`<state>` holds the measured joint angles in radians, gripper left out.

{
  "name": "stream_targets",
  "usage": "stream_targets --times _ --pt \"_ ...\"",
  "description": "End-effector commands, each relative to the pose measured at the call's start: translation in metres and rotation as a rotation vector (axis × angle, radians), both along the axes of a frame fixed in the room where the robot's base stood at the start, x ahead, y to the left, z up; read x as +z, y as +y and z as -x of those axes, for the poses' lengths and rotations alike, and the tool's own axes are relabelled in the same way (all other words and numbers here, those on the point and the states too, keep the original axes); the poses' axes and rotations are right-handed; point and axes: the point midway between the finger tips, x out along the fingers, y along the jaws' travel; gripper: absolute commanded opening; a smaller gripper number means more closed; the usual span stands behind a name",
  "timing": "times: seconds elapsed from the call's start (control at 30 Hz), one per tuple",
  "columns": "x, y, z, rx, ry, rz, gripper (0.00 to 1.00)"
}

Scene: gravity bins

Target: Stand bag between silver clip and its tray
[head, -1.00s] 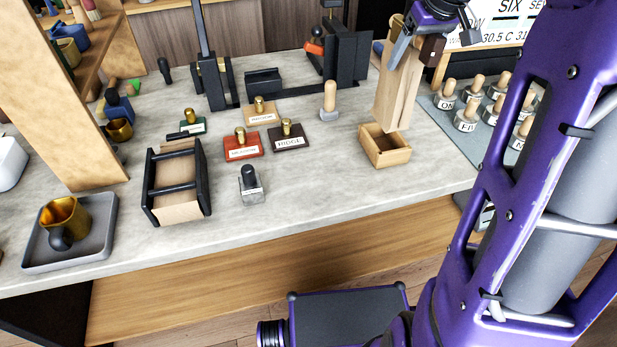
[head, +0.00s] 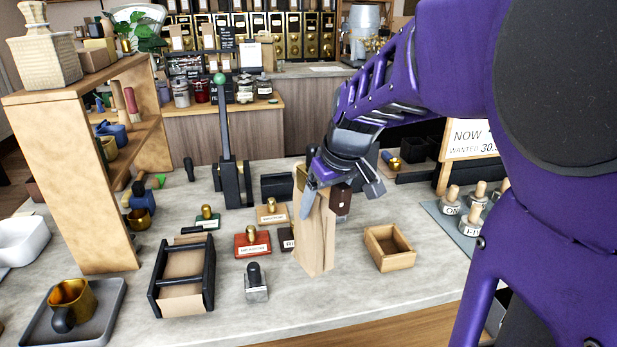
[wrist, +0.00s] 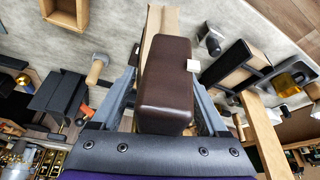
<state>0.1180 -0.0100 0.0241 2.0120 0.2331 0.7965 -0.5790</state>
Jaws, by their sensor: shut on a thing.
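A tall tan paper bag (head: 315,240) hangs upright from my gripper (head: 318,180), which is shut on its top. A dark brown block (head: 341,198) is at the bag's top; it fills the middle of the wrist view (wrist: 165,85). The silver clip (head: 256,288), a small silver block with a black knob, stands on the counter left of the bag. An open wooden tray (head: 390,262), apparently the clip's, lies right of the bag and looks empty. The bag is between them in the picture. I cannot tell whether its base touches the counter.
Close behind the bag are a red block (head: 252,250) and a tan block (head: 271,218) with brass knobs. A black rack (head: 208,275) stands left of the clip. Grey weights (head: 450,208) stand at the right. Counter before the bag is clear.

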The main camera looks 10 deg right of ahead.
Motion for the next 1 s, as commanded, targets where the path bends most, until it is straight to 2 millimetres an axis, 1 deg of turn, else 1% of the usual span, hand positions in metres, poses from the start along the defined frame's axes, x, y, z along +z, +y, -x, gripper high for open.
stream_targets --times 0.13,0.53,0.77,1.0 --pt "0.001 0.003 0.001 0.003 -0.005 0.001 0.0" --pt "-0.002 0.002 0.001 0.002 -0.004 0.001 0.0" --pt "-0.019 0.002 0.001 0.002 -0.004 0.001 0.0" --pt "-0.045 0.002 0.001 0.001 -0.004 0.0 0.0"
